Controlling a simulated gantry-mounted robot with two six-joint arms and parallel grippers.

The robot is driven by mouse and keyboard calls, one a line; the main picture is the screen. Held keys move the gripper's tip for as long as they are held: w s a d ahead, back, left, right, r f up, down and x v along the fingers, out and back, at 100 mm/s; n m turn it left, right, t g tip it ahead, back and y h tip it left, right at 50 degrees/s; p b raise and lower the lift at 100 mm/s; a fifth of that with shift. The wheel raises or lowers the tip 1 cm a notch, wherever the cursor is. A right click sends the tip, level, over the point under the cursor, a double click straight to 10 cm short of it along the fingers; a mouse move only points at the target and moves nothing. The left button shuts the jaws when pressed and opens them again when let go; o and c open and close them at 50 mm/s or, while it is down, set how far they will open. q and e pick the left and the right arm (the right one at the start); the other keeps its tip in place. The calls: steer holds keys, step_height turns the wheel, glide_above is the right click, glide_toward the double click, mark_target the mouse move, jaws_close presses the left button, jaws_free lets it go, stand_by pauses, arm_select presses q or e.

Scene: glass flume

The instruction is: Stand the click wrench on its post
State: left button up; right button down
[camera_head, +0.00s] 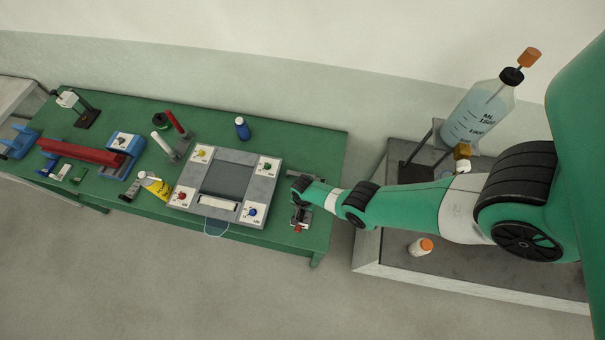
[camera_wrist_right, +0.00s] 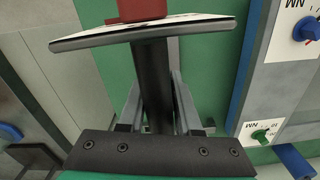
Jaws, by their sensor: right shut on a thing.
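My right gripper (camera_head: 300,200) reaches down over the right end of the green table, and it also shows in the right wrist view (camera_wrist_right: 158,115). It is shut on a dark shaft (camera_wrist_right: 152,75), which looks like the click wrench. A pale plate and a red part show at its far end in the wrist view. A grey stand (camera_head: 178,153) with upright red and white rods is left of centre. I cannot tell which piece is the wrench's post. My left gripper is out of view.
A grey panel (camera_head: 193,192) with coloured knobs lies left of the gripper. A blue bottle (camera_head: 242,128) stands behind it. A red beam (camera_head: 82,152), a yellow container (camera_head: 155,185) and a dark upright stand (camera_head: 88,115) are further left. The table's back right corner is clear.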

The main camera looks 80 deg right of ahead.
steer(key=shift+f+b, duration=1.15)
stand_by(0.6)
steer(key=c, duration=0.5)
jaws_free()
